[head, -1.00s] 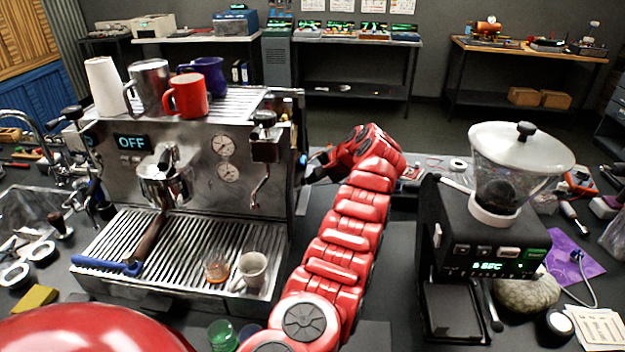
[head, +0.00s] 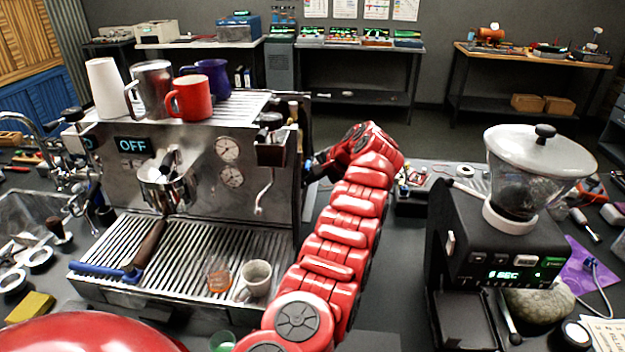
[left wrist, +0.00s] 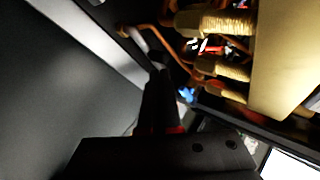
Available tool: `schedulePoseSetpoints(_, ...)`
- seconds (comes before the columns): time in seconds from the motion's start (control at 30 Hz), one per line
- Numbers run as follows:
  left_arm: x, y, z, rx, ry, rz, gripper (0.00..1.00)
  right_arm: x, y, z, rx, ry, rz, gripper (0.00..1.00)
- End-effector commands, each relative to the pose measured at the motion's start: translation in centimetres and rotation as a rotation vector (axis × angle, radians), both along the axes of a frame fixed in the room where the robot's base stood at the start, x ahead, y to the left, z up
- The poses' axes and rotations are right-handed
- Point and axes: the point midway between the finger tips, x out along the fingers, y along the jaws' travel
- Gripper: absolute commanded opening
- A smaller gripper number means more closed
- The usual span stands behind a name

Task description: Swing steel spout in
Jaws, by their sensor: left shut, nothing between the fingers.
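The steel espresso machine (head: 110,185) stands at the left in the head view, its display reading OFF. A thin steel spout (head: 265,192) hangs below a black block at the right of its front, angled down and slightly left. My left gripper (head: 312,168) is beside the machine's right side, behind the spout and apart from it, partly hidden by the side edge. In the left wrist view its dark fingers (left wrist: 160,95) are together and empty, close to copper pipes (left wrist: 150,32) and wrapped fittings inside the machine. My right gripper is not in view.
Cups, including a red mug (head: 189,98), stand on the machine's top. A glass and a pale cup (head: 256,279) stand on the drip tray beside a portafilter with a brown handle (head: 150,245). A black grinder (head: 475,240) stands to the right of my arm.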

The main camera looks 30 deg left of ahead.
Motion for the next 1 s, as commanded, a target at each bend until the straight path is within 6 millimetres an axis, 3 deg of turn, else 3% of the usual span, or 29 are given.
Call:
schedulePoseSetpoints(0.47, -0.1, 0.0, 0.0, 0.0, -0.001, 0.001, 0.0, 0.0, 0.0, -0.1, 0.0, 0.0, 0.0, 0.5)
schedulePoseSetpoints(1.0, -1.5, -0.6, 0.3, 0.0, -0.001, -0.001, 0.0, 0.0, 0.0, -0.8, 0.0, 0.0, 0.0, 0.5)
